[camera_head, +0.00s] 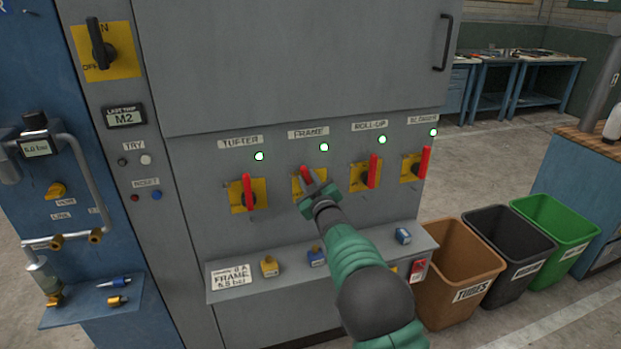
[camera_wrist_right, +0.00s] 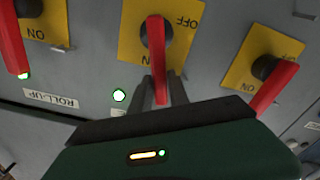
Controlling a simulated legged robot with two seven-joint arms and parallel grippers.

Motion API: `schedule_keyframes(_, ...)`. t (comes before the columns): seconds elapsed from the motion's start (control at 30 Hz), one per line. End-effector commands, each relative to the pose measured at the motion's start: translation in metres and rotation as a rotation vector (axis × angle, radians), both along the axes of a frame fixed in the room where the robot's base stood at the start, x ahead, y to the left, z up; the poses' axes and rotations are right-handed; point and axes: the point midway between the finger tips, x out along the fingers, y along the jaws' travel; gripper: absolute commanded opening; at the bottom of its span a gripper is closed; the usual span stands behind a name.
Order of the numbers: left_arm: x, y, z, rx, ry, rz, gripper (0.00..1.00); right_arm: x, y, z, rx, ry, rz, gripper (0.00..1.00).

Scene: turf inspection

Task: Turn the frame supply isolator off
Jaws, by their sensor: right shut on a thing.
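The frame isolator is a red lever on a yellow plate (camera_head: 298,184) under the FRAME label (camera_head: 308,133). A green lamp (camera_head: 324,147) beside the label is lit. In the right wrist view, which is upside down, its red lever (camera_wrist_right: 156,45) points towards the ON marking, with OFF at the other end of the plate. My right gripper (camera_head: 313,190) is at this lever, and its dark fingers (camera_wrist_right: 161,88) are shut on it from both sides. The gripper hides part of the lever and plate in the head view. My left gripper is not in view.
Similar red levers for TUFTER (camera_head: 248,192) and ROLL-UP (camera_head: 372,168) flank it, and another is farther right. A shelf (camera_head: 340,262) with padlock-like items juts out below. Brown, black and green bins stand right of the cabinet. A large black rotary switch (camera_head: 101,45) is upper left.

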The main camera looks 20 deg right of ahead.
Motion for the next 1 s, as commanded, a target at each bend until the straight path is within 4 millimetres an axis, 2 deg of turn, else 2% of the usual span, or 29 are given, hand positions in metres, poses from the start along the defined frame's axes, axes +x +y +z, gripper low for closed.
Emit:
schedule_keyframes(0.03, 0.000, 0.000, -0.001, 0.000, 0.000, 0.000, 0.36, 0.001, 0.002, -0.007, -0.004, 0.012, 0.000, 0.00)
schedule_keyframes(0.3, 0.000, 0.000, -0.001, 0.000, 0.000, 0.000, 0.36, 0.001, 0.003, -0.008, -0.003, 0.013, 0.002, 0.00)
schedule_keyframes(0.33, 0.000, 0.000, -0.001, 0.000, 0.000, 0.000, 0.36, 0.001, 0.003, -0.007, -0.003, 0.012, 0.002, 0.25)
schedule_keyframes(0.47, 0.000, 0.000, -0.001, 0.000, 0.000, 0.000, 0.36, 0.001, 0.003, -0.008, -0.004, 0.013, 0.003, 0.40)
schedule_keyframes(0.73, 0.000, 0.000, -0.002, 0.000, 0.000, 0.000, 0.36, 0.006, 0.003, -0.009, -0.001, 0.011, 0.003, 0.40)
schedule_keyframes(1.0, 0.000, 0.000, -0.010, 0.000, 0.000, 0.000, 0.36, -0.019, 0.002, -0.012, -0.003, 0.015, 0.003, 0.40)
